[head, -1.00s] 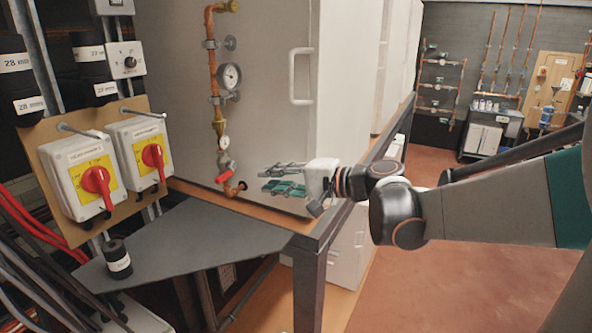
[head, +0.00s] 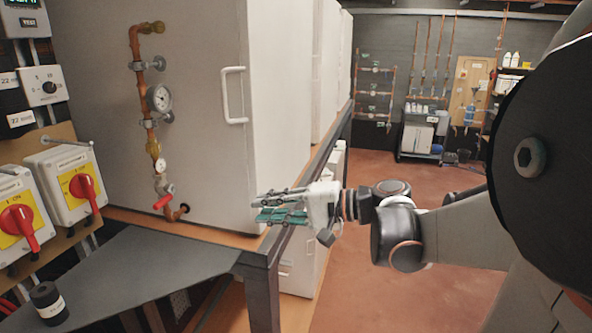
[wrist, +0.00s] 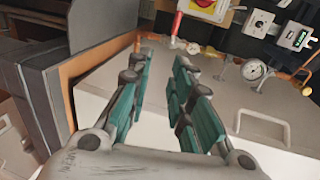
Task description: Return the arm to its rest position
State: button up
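My gripper (head: 270,207) is in the middle of the head view, at the end of my arm, which reaches in from the right. It hangs in front of the white cabinet (head: 205,115), near the dark frame post at the cabinet's right corner. In the wrist view my gripper (wrist: 163,72) shows its two green fingers spread apart, with nothing between them. The white cabinet panel and its handle (wrist: 264,128) lie beyond the fingers.
Red rotary switches (head: 82,186) on white boxes stand at the left. A copper pipe with a gauge (head: 160,98) runs up the cabinet. A grey shelf (head: 140,268) holds a small dark cylinder (head: 48,303). Open reddish floor (head: 400,170) lies to the right.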

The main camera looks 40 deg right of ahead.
jog(key=shift+s+d, duration=0.25)
jog(key=shift+s, duration=0.3)
jog(key=shift+s+d, duration=0.2)
jog(key=shift+s, duration=0.3)
jog(key=r+b+x, duration=0.1)
jog(key=r+x, duration=0.1)
jog(key=x, duration=1.1)
jog(key=shift+w+a+r, duration=0.2)
jog(key=shift+w+a, duration=0.05)
jog(key=shift+w, duration=0.05)
